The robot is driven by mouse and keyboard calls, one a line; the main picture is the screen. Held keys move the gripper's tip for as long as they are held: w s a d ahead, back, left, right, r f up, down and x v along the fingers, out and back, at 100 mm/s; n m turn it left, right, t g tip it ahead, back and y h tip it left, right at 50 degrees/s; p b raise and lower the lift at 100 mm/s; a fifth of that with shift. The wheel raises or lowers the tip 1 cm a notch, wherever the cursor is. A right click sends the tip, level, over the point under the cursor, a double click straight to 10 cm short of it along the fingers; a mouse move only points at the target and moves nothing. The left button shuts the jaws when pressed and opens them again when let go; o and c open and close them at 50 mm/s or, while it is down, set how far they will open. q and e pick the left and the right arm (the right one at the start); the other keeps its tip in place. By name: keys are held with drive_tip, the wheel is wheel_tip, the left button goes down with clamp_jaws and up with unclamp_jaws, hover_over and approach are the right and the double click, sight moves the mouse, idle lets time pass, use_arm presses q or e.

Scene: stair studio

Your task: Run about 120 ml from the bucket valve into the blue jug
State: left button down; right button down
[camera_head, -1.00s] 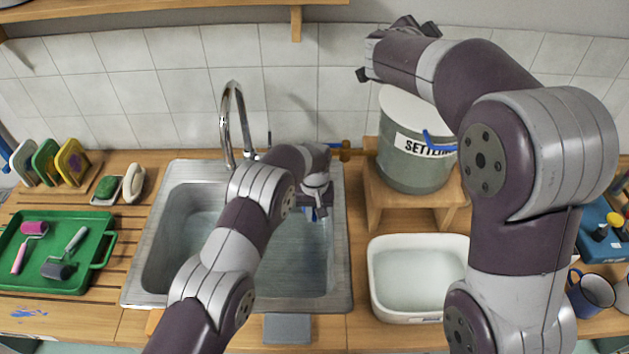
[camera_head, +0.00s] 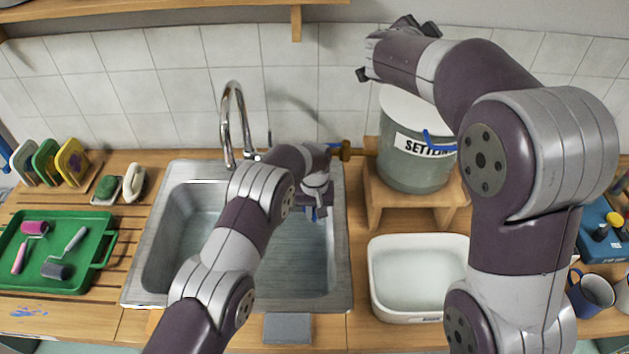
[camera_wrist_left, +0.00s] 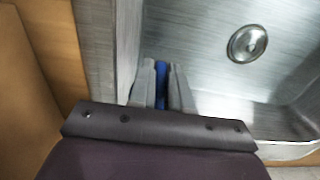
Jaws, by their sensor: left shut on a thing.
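My left gripper (camera_head: 318,213) points down over the right side of the sink. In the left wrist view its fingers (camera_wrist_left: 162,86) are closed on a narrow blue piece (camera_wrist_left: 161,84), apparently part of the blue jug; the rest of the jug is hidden. The brass valve (camera_head: 346,150) sticks out left from the grey-green bucket (camera_head: 413,168), just behind my left wrist. A bit of blue shows beside it. The valve's outlet is hidden by my arm. My right gripper (camera_head: 368,60) is raised near the wall, above and left of the bucket; its jaws are unclear.
The bucket stands on a wooden stand (camera_head: 376,205). A white basin (camera_head: 375,290) of liquid is in front of it. The steel sink (camera_head: 160,225) has a tall faucet (camera_head: 226,125). A green tray (camera_head: 90,280) with rollers lies left. Mugs (camera_head: 592,292) stand at far right.

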idle(0.4)
use_arm(q)
drive_tip(key=s, duration=0.6)
drive_tip(key=shift+s, duration=0.4)
